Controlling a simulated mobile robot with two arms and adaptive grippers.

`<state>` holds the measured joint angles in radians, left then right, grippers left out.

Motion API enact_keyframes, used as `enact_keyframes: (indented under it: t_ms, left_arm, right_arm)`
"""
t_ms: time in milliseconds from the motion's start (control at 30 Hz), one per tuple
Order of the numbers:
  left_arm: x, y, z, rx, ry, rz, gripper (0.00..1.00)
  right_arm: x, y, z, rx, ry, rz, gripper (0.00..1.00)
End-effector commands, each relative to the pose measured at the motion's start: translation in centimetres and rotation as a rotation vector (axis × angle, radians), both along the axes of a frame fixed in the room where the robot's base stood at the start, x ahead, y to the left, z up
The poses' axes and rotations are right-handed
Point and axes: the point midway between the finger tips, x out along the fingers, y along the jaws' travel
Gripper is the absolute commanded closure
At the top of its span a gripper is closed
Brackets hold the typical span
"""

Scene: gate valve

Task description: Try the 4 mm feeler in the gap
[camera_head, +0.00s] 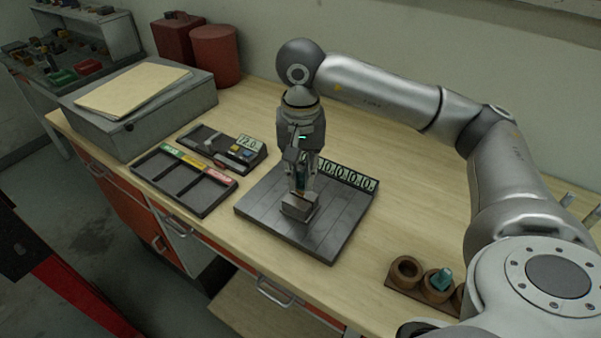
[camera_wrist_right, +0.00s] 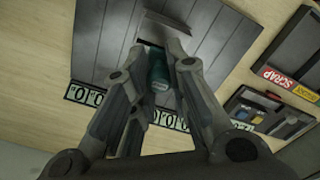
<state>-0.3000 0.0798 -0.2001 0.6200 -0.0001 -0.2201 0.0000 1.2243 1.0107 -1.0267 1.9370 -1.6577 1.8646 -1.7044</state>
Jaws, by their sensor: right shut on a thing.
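My right gripper (camera_head: 300,190) points down over the dark grey slatted plate (camera_head: 330,237) on the bench. In the right wrist view it (camera_wrist_right: 163,60) is shut on a teal-handled piece (camera_wrist_right: 158,78), probably a feeler; no size mark can be read. A small grey block (camera_head: 299,207) sits on the plate directly under the fingertips. The lower end of the held piece is at this block, but the gap and any contact are hidden. Another teal piece (camera_head: 442,279) stands in a brown holder with round cups (camera_head: 407,272) at the lower right. My left gripper is not in view.
A number strip (camera_head: 347,176) lines the plate's back edge. Left of the plate are a sectioned tray (camera_head: 184,190) with coloured labels and a device with a 12.0 display (camera_head: 248,143). A grey box (camera_head: 140,105) with a folder stands farther left. Bare bench lies right of the plate.

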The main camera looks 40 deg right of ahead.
Motion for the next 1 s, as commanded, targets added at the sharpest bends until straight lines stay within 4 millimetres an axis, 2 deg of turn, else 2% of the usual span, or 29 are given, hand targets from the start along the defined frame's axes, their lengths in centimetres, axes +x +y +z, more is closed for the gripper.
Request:
enact_keyframes:
  t_ms: [367, 900, 1000]
  left_arm:
    - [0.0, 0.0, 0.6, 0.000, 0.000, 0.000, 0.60]
    - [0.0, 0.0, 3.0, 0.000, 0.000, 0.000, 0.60]
    - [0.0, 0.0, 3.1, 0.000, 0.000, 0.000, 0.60]
  right_arm:
    - [0.0, 0.0, 1.0, 0.001, -0.002, 0.000, 1.00]
    - [0.0, 0.0, 5.3, 0.001, -0.002, 0.000, 1.00]
    - [0.0, 0.0, 5.6, 0.001, -0.001, 0.000, 1.00]
